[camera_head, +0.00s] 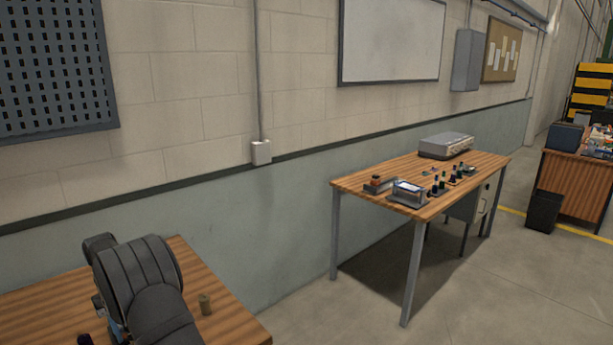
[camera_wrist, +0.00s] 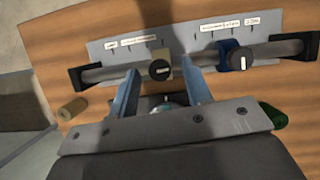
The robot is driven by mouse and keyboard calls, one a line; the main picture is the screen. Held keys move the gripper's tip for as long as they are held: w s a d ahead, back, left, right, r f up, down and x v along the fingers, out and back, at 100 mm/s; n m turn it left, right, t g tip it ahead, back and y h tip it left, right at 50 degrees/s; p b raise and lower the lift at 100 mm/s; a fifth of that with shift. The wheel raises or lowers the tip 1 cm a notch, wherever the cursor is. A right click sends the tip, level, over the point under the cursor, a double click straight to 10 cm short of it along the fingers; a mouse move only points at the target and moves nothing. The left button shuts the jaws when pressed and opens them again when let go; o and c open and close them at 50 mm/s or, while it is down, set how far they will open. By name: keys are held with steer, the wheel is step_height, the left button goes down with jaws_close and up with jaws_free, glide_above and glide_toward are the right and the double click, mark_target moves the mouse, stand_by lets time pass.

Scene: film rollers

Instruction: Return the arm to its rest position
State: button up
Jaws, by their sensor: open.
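My gripper (camera_wrist: 159,68) is open in the wrist view, its two bluish fingers spread apart. A tan collar with a black knob (camera_wrist: 160,69) on a dark bar (camera_wrist: 196,60) shows between the fingertips; I cannot tell whether they touch it. A blue collar with a knob (camera_wrist: 232,57) is on the bar to the right. A tan roller (camera_wrist: 72,109) is on the wooden table (camera_wrist: 60,40) at left, and a green roller (camera_wrist: 273,117) is partly hidden at right. In the head view my dark arm is folded over the near table (camera_head: 236,322), hiding the gripper.
A labelled grey plate (camera_wrist: 112,45) lies behind the bar, which sits in black end brackets. In the head view an olive roller (camera_head: 205,304) stands right of my arm. A second table (camera_head: 345,182) with small items stands apart, with floor between.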

steer(key=m, duration=0.2)
steer(key=m+g+y, duration=0.1)
steer(key=m, duration=0.1)
steer(key=shift+w+d+m+y, duration=0.15)
steer(key=shift+d+m+y, duration=0.05)
steer(key=shift+m+y, duration=0.1)
steer(key=m+y, duration=0.1)
steer(key=m, duration=0.1)
steer(key=m+y, duration=0.1)
steer(key=m, duration=0.2)
steer(key=shift+d+g, duration=0.15)
steer(key=shift+g, duration=0.15)
